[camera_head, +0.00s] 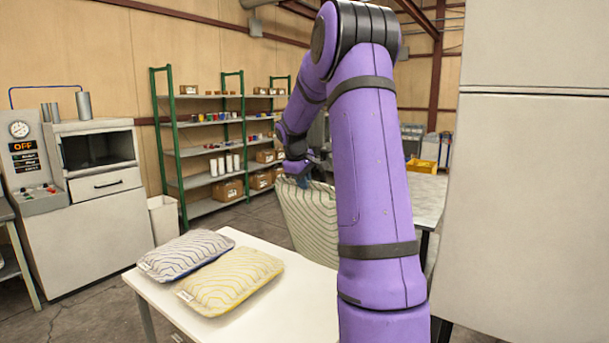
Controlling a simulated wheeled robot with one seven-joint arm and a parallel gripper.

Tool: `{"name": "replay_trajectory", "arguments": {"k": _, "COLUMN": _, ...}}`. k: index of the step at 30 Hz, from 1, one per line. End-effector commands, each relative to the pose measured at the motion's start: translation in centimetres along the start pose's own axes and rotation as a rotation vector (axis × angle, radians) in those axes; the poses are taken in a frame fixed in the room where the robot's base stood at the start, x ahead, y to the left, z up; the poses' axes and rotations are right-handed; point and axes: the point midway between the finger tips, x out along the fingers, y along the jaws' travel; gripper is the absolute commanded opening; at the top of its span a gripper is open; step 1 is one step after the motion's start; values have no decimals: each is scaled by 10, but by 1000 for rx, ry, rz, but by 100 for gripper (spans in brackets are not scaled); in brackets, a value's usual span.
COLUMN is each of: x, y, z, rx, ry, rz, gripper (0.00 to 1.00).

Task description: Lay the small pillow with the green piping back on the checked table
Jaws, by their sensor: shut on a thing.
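A pale pillow with green wavy lines (311,219) hangs upright and slightly tilted from my gripper (299,178), just beyond the far edge of the white table. My gripper is shut on its upper edge, and its fingertips are small and hard to make out. My purple arm hides the right part of the pillow. A grey-topped table (427,200) stands behind and to the right of my arm. I cannot tell whether its top is checked. The pillow's lower edge appears to overlap the white table's far edge in the view.
The white table (290,295) in front bears a pillow with blue piping (185,252) and one with yellow piping (229,281). A yellow crate (421,166) is at the grey-topped table's far side. A large grey cabinet (530,190) stands at right. Green-posted shelves (215,152) stand at the back.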

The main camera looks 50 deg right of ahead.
Motion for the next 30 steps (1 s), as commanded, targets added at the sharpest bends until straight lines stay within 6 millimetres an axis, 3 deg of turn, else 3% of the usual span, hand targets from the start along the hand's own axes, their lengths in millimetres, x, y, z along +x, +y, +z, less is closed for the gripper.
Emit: {"name": "replay_trajectory", "arguments": {"k": 30, "x": 45, "y": -132, "z": 0, "rx": -7, "ry": -1, "rz": 305, "gripper": 0}}
